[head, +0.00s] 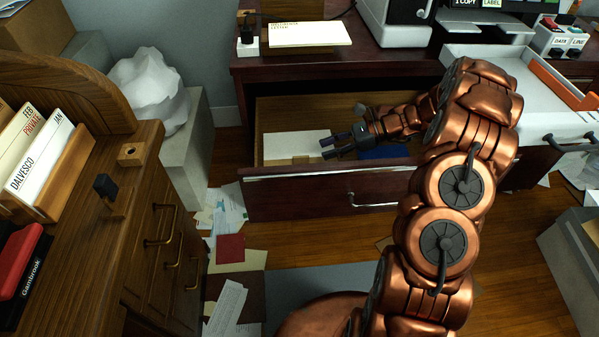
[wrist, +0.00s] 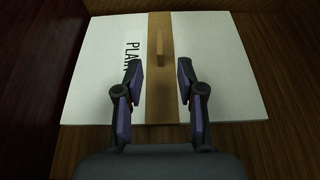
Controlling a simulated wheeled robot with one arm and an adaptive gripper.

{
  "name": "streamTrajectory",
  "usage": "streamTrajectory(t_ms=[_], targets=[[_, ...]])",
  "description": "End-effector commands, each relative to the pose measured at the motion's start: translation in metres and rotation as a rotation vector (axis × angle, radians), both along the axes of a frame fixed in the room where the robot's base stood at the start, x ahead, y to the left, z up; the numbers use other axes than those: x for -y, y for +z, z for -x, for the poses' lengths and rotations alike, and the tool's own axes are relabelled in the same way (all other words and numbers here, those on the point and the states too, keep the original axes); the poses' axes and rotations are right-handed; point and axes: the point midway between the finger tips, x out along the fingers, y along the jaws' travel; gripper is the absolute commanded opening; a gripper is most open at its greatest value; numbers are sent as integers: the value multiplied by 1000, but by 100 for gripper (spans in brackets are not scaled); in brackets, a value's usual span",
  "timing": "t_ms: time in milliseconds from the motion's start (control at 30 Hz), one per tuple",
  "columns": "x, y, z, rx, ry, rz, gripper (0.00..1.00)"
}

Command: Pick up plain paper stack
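The plain paper stack (wrist: 220,75) is white with a tan band (wrist: 160,100) down its middle and the letters "PLAIN" partly covered by a finger. A small tan upright tab (wrist: 160,43) stands on the band. In the head view the stack (head: 290,143) lies in the open drawer (head: 275,172), toward its left side. My gripper (wrist: 159,78) is open and empty, above the stack, with one finger on each side of the band. The tab is just beyond the fingertips in the wrist view. In the head view my gripper (head: 325,149) reaches in over the drawer from the right.
A blue item (head: 385,152) lies in the drawer to the right of the stack. The drawer walls stand close around the stack. A labelled paper stack (head: 308,34) lies on the desk above. Papers (head: 222,215) litter the floor at left, beside a wooden cabinet (head: 150,215).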

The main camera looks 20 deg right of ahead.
Motion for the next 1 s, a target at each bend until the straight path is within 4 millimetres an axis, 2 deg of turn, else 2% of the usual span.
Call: streamTrajectory(t_ms=[33, 167, 567, 800, 1000], targets=[[-1, -9, 0, 1, 1, 0, 39], [-3, -12, -1, 1, 4, 0, 39], [-37, -23, -6, 0, 8, 0, 39], [-66, -35, -9, 0, 5, 1, 39], [-73, -38, -12, 2, 2, 1, 39]])
